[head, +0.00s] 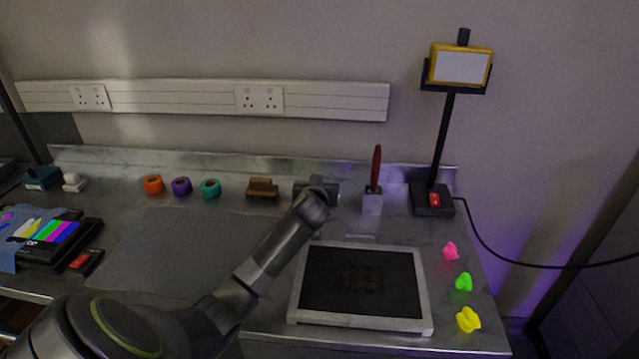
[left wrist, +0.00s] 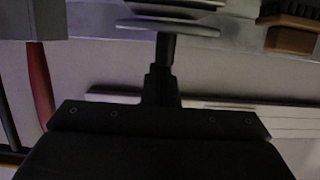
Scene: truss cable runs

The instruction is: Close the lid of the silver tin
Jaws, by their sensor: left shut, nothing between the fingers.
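The silver tin appears at the back of the bench, between the wooden brush and the red-handled tool. In the head view my arm hides most of it. In the left wrist view, which is upside down, its silver lid (left wrist: 170,27) and part of the tin's body (left wrist: 165,9) show at the top edge, with a narrow dark gap between them. My left gripper (left wrist: 166,45) is shut and empty, its fingertips close to the lid. I cannot tell whether they touch. My right gripper is not in view.
A wooden brush (head: 262,189) stands left of the tin, and a red-handled tool (head: 376,168) in a block (head: 372,203) right of it. A silver-rimmed dark tray (head: 430,315) lies in front. Tape rolls (head: 181,187) stand left. The grey mat (head: 165,250) is bare.

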